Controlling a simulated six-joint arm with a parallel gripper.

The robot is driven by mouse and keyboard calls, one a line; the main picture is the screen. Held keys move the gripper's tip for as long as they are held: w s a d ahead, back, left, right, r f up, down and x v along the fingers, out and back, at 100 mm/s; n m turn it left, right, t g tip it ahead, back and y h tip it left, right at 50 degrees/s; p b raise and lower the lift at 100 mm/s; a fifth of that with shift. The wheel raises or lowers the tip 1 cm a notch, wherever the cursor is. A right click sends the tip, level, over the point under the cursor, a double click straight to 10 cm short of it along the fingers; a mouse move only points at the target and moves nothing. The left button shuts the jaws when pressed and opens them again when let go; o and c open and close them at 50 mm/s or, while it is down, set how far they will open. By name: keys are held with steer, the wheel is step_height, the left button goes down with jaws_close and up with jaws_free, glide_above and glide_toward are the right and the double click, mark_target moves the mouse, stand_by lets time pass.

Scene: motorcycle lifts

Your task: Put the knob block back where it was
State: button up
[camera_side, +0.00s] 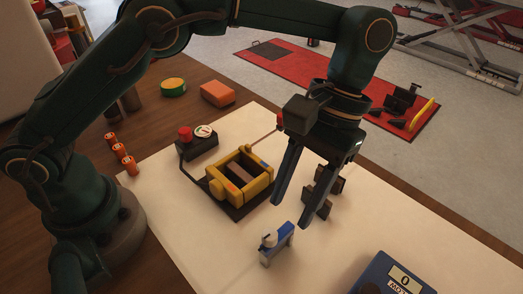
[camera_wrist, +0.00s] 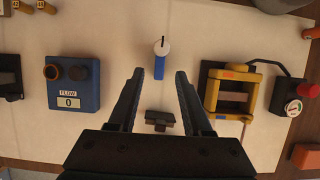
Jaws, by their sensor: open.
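A small blue block with a pale round knob, which looks like the knob block (camera_side: 279,246), stands on the pale mat in front of my gripper in the side view. It also shows in the wrist view (camera_wrist: 159,66), in line with the gap between my fingertips. My gripper (camera_side: 292,215) is open and empty, pointing down, with its fingertips apart from the block. In the wrist view its two fingers (camera_wrist: 159,73) stand wide apart. A dark stepped block (camera_wrist: 159,118) sits on the mat and appears between the fingers; in the side view a finger partly hides it.
A yellow frame on a black base (camera_side: 232,208) stands left of my gripper in the side view. Behind it is a black box with a red button (camera_side: 185,134). A blue flow meter (camera_wrist: 73,84) stands on the opposite side. Mat (camera_side: 200,250) is clear at the front.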

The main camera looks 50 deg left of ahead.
steer(key=a+r+t+h, duration=0.1)
steer(key=a+r+t, duration=0.4)
steer(key=a+r, duration=0.5)
steer(key=s+a+f+t+y, duration=0.1)
steer(key=s+a+f+t, duration=0.3)
steer(key=a, duration=0.4)
steer(key=s+t, duration=0.1)
steer(key=s, duration=0.1)
steer(key=shift+s+a, duration=0.4)
